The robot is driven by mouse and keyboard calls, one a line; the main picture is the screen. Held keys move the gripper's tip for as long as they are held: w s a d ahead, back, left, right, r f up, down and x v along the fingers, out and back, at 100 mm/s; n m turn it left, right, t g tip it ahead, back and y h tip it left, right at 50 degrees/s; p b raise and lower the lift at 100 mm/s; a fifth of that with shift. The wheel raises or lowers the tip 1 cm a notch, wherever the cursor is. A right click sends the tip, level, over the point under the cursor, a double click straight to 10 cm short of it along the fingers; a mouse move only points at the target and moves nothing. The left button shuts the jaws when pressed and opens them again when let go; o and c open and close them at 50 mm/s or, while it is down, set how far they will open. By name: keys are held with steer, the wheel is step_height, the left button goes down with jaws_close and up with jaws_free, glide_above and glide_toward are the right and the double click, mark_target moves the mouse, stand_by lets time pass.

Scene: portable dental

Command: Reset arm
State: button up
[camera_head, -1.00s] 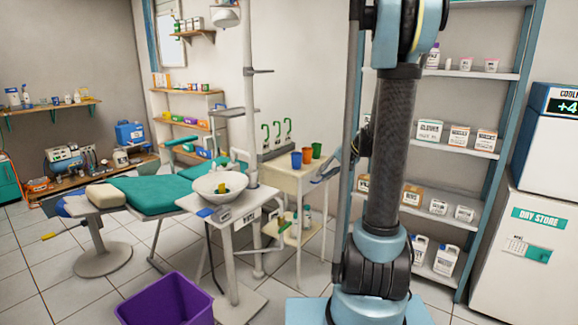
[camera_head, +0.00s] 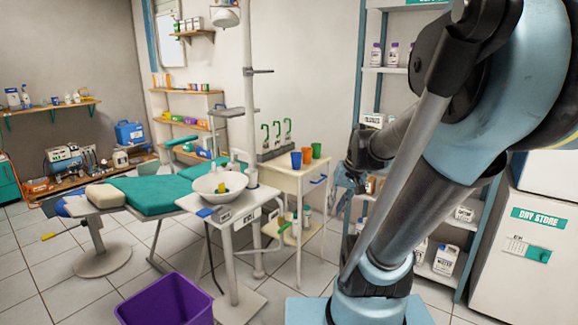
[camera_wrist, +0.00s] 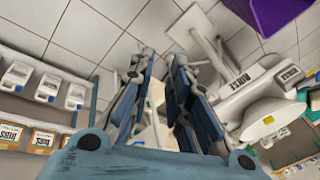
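My arm rises from its blue base at the right of the head view and leans up to the right, with the forearm folding back down to the left. My gripper (camera_wrist: 163,62) shows in the wrist view with its two blue fingers apart and nothing between them. In the head view my gripper (camera_head: 346,180) is small and partly hidden beside the white cart (camera_head: 290,178). I cannot make out its fingers there.
The dental unit with its white bowl (camera_head: 219,186) stands in front of the teal chair (camera_head: 140,194). A purple bin (camera_head: 165,303) is at the front.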

steer(key=s+d+f+n+h, duration=0.1)
steer(key=s+d+f, duration=0.3)
steer(key=s, duration=0.6)
steer(key=shift+s+f+h, duration=0.2)
steer(key=shift+f+h, duration=0.25)
steer(key=shift+h, duration=0.45)
